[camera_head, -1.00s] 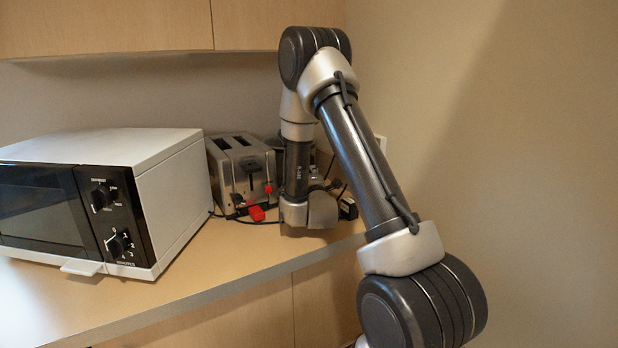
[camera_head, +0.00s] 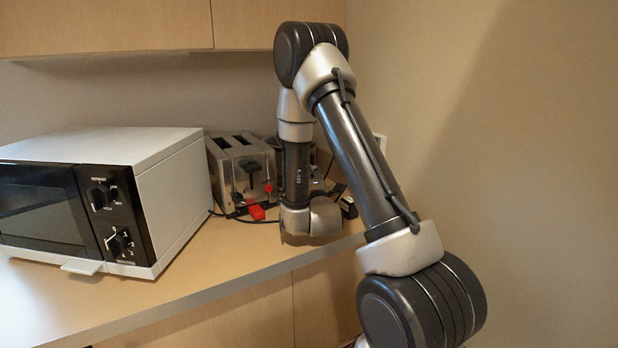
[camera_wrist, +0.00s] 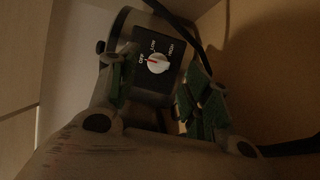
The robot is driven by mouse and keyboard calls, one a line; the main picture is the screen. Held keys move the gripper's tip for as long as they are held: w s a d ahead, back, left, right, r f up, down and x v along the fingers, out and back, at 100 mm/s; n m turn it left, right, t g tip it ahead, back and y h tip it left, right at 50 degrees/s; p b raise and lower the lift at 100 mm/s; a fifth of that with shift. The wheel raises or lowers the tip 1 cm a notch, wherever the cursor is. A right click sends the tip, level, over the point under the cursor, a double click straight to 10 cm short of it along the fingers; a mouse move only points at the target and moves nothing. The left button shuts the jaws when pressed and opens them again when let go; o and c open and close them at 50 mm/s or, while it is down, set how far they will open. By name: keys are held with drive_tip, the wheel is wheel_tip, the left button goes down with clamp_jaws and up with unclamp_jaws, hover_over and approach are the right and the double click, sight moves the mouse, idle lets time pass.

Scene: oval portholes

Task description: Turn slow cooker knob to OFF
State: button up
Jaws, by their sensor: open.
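The slow cooker's white knob (camera_wrist: 158,63) sits on a dark panel (camera_wrist: 143,79) marked OFF, LOW and HIGH in the wrist view. A red mark shows on the knob's left part, near the OFF side; its exact setting is hard to tell. My gripper (camera_wrist: 161,72) is open, with one green-padded finger left of the knob and the other to its right. I cannot tell whether either finger touches it. In the head view my gripper (camera_head: 310,232) is low over the counter, and my arm hides most of the cooker and the knob.
A steel toaster (camera_head: 240,165) with a red item (camera_head: 257,212) in front stands left of my gripper. A white microwave (camera_head: 175,205) is farther left. Dark cords lie around the cooker. The wall is close on the right, and the counter (camera_head: 215,265) is clear in front.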

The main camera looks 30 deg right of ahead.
drive_tip(key=shift+v, duration=1.85)
drive_tip(key=shift+w, duration=0.1)
drive_tip(key=shift+w+a+r+m, duration=0.1)
drive_tip(key=shift+w+r+m, duration=0.05)
drive_tip(key=shift+r+m, duration=0.2)
drive_tip(key=s+a+r+m+g+y, duration=0.6)
drive_tip(key=s+a+r+m, duration=0.1)
drive_tip(key=s+r, duration=0.15)
drive_tip(key=s+r+m+g, duration=0.2)
drive_tip(key=s+m+g, duration=0.1)
drive_tip(key=s, duration=0.9)
drive_tip(key=s+r+m+g, duration=0.3)
drive_tip(key=s, duration=1)
drive_tip(key=shift+g, duration=0.4)
